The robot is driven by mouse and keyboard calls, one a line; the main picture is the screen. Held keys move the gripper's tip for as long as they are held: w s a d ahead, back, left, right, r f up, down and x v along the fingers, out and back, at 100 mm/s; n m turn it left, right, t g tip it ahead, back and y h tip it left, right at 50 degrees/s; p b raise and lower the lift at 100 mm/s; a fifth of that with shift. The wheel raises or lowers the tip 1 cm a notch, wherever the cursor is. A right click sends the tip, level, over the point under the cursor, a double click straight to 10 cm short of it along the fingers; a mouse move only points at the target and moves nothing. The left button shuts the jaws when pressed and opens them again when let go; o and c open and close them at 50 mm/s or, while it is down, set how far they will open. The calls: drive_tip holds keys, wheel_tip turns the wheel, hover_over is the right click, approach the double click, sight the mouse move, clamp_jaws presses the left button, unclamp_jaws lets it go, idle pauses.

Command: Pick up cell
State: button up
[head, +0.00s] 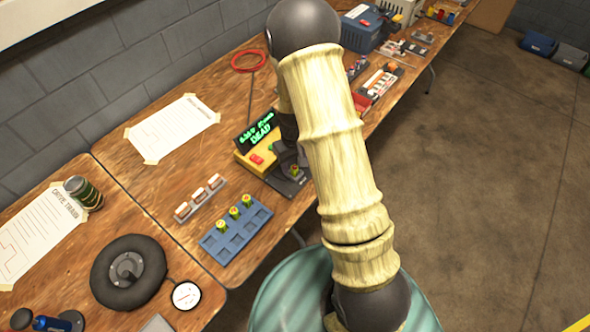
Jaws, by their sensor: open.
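A tester with a yellow box (254,155) stands at mid-table, and its black display (259,131) reads "DEAD" in green. A small cell (293,169) appears to stand in the dark cradle (285,182) at the tester's right. Three yellow-green cells (234,212) stand along the far row of a blue tray (236,241); its near sockets look empty. Three white cells with reddish-brown parts (198,195) sit in a narrow grey rack. My gripper (290,147) is open, mostly hidden behind my forearm, pointing down just above the cradle. Its fingertips are not clear.
A black wheel (128,273), a round gauge (186,295) and a dark can (84,193) are at the left. Paper sheets (172,130) lie flat on the wood. A red cable coil (248,61) and toolboxes (363,28) are farther back. Open floor lies right.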

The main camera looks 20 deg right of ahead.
sight(294, 167)
drive_tip(key=shift+f, duration=0.95)
drive_tip(key=shift+s, duration=0.1)
clamp_jaws()
drive_tip(key=shift+w+r, duration=0.25)
drive_tip(key=shift+r, duration=0.2)
wheel_tip(294, 167, up, 8)
drive_tip(key=shift+r, duration=0.2)
drive_tip(key=shift+s+r, duration=0.2)
drive_tip(key=shift+r, duration=0.25)
drive_tip(key=shift+f, duration=0.1)
